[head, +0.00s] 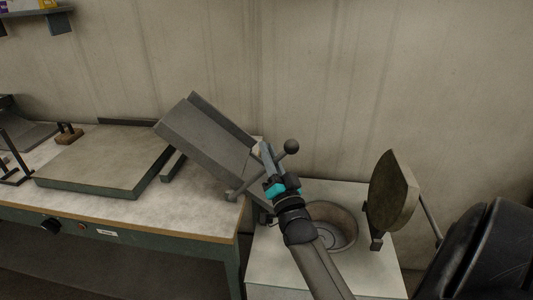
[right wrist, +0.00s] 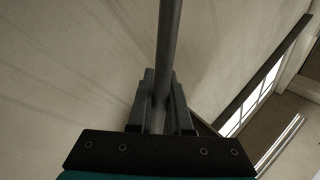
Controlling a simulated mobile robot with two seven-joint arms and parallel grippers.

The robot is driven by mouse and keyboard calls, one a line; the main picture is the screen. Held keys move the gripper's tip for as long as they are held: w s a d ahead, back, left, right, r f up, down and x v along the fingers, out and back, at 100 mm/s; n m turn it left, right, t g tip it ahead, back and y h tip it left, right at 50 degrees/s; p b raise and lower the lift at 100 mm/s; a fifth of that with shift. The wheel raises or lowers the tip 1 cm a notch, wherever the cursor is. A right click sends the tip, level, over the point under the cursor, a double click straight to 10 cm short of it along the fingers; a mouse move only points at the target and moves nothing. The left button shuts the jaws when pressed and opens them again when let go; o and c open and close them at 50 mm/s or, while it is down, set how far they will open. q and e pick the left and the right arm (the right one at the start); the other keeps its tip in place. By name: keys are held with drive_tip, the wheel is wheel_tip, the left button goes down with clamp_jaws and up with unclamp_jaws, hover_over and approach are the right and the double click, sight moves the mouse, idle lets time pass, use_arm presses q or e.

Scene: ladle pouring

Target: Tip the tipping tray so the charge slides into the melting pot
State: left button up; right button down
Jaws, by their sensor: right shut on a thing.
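The grey tipping tray (head: 205,138) is tilted steeply in the head view, its upper end at the left and its lower end toward the melting pot (head: 345,233). No charge shows on the visible tray surface. The pot is a round metal vessel set in the right-hand counter, partly hidden by my right arm; no charge can be made out in it. My right gripper (head: 268,167) is shut on the tray's handle bar, which ends in a dark ball knob (head: 291,146). The bar (right wrist: 169,45) runs between the fingers in the right wrist view. My left gripper is out of view.
A round lid (head: 393,190) stands raised right of the pot. A green-edged flat plate (head: 105,160) lies on the workbench (head: 190,215) at the left. A small wooden-based block (head: 69,134) sits behind it. The wall is close behind.

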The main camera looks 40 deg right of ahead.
drive_tip(key=shift+s+d+f, duration=0.1)
drive_tip(key=shift+f, duration=0.2)
drive_tip(key=c, duration=1.1)
unclamp_jaws()
drive_tip(key=shift+o, duration=1.3)
drive_tip(key=shift+r, duration=0.15)
drive_tip(key=v, duration=1.5)
drive_tip(key=shift+s, duration=0.1)
